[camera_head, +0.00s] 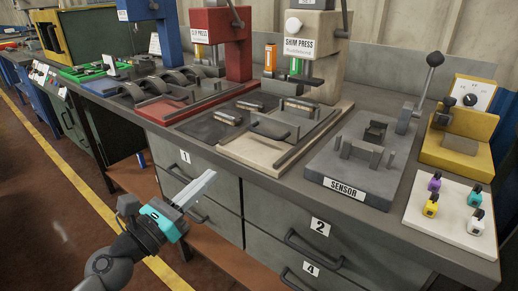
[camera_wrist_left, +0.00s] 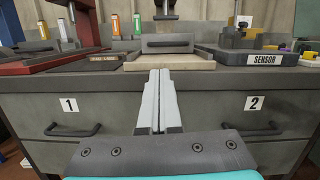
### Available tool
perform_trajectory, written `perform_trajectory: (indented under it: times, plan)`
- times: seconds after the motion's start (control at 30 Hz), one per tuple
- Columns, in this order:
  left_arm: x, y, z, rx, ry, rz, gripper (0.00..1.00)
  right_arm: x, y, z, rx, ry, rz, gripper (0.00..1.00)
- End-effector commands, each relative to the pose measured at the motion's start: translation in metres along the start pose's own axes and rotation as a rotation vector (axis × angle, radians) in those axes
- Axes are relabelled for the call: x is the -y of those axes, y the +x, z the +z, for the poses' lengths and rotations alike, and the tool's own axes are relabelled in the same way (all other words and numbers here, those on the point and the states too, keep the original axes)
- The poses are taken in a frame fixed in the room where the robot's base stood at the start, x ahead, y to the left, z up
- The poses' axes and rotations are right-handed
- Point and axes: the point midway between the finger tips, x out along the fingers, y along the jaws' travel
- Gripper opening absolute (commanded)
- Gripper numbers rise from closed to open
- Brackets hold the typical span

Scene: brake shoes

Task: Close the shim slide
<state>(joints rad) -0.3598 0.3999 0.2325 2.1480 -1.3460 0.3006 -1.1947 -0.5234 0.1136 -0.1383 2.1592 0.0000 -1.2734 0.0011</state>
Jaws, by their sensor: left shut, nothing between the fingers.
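The shim press (camera_head: 312,50) is a beige machine labelled SHIM PRESS, standing at the back of the bench. Its shim slide (camera_head: 285,128) is a dark grey plate with a raised handle bar, sitting on the beige base (camera_head: 237,150) in front of the press head. In the left wrist view the slide's handle (camera_wrist_left: 167,43) is straight ahead, above the bench edge. My left gripper (camera_head: 207,178) is shut and empty, in front of the drawers and apart from the slide. Its pale fingers (camera_wrist_left: 159,80) point toward the base. My right gripper is not in view.
The bench front has drawers with handles, including drawer 1 (camera_head: 185,157) and drawer 2 (camera_head: 320,227). The SENSOR fixture (camera_head: 343,190) stands right of the shim base. The red press (camera_head: 216,25) stands to its left. Orange and green cylinders flank the shim press's left side.

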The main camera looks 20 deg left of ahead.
Motion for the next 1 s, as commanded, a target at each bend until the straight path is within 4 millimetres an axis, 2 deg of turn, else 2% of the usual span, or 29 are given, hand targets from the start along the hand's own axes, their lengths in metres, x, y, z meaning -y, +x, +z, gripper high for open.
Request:
perform_trajectory:
  times: [0.17,0.37,0.7,1.0]
  plan:
    - [0.002,-0.003,0.003,0.006,0.071,-0.001,0.00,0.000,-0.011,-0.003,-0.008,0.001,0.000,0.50]
    - [0.002,0.013,0.006,0.008,0.074,-0.002,0.00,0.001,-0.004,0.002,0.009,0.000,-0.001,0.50]
    - [0.002,0.064,0.006,0.009,0.070,-0.001,0.00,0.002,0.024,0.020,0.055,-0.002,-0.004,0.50]
    - [0.002,0.108,0.006,0.009,0.070,0.000,0.00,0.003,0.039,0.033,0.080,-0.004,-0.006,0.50]
